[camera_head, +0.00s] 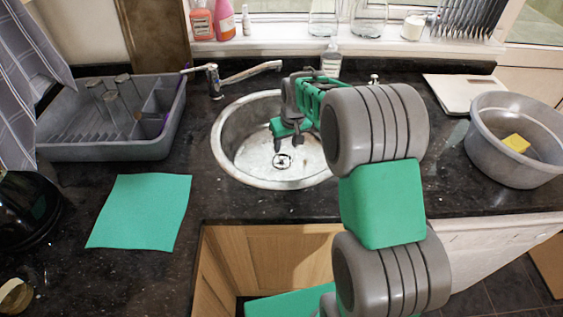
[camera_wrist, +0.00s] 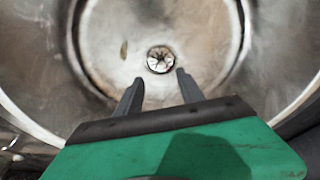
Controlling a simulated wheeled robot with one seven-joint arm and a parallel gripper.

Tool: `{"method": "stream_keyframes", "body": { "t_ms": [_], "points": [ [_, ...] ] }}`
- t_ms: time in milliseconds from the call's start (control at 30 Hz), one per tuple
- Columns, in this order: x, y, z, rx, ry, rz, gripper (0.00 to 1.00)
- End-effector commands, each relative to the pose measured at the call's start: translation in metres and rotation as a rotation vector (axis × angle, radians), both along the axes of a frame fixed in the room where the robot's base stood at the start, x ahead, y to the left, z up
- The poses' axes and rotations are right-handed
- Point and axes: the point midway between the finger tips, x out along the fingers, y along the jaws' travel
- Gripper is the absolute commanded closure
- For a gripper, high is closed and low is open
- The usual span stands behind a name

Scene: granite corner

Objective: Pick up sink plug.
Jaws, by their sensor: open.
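The round metal sink (camera_head: 240,116) is set in the dark counter, and its bowl fills most of the wrist view. On its floor lies a small round metal piece with a dark pattern, apparently the sink plug (camera_head: 282,161), at the drain. It also shows in the wrist view (camera_wrist: 160,60), just beyond my fingertips. I cannot tell whether it is seated in the drain. My gripper (camera_head: 288,142) points down inside the sink, above the plug. Its two fingers are apart and empty in the wrist view (camera_wrist: 159,78), one on either side of the line to the plug.
A tap (camera_head: 215,80) reaches over the sink's back left rim. A grey dish rack (camera_head: 110,148) stands left, with a green cloth (camera_head: 142,212) in front. A soap bottle (camera_head: 331,60) stands behind. A grey basin (camera_head: 505,165) with a yellow sponge (camera_head: 516,143) is at right.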

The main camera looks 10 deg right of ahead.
Motion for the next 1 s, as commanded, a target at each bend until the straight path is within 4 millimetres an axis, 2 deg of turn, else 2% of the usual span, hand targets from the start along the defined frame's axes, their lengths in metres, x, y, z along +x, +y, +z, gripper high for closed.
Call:
{"method": "stream_keyframes", "body": {
  "t_ms": [100,533,767,1000],
  "points": [
    [0.011,0.001,-0.018,0.001,0.001,0.010,0.55],
    [0.026,0.009,-0.080,0.001,-0.001,0.013,0.55],
    [0.028,0.009,-0.084,0.000,-0.003,0.012,0.55],
    [0.027,0.009,-0.084,0.000,-0.003,0.012,0.73]
  ]
}}
